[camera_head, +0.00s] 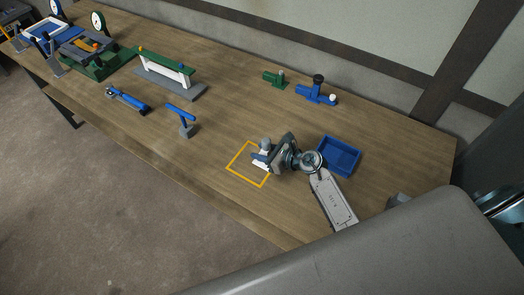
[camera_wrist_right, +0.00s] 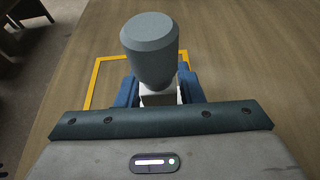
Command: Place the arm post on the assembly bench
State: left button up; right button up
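The arm post, a white block with a rounded grey head (camera_head: 264,144), stands upright inside the yellow outlined square (camera_head: 244,177) on the wooden bench (camera_head: 210,150). My right gripper (camera_head: 262,158) reaches in from the right, low over the square. In the right wrist view, its two blue fingers lie against both sides of the post's white block, and the grey head (camera_wrist_right: 150,50) rises above them. The post's foot is hidden, so I cannot tell whether it touches the bench. My left gripper is not in view.
A blue tray (camera_head: 339,156) stands close to the right of my gripper. Blue parts (camera_head: 316,93) and a green part (camera_head: 274,79) lie farther back. The bench's front edge is near.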

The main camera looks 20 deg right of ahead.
jog(key=shift+o, duration=0.9)
jog(key=shift+r, duration=0.3)
jog(key=b+v, duration=0.2)
jog(key=v, duration=0.8)
jog(key=shift+s+d, duration=0.25)
jog(key=shift+s+d+r, duration=0.3)
jog(key=shift+s+r, duration=0.05)
jog(key=shift+s, duration=0.15)
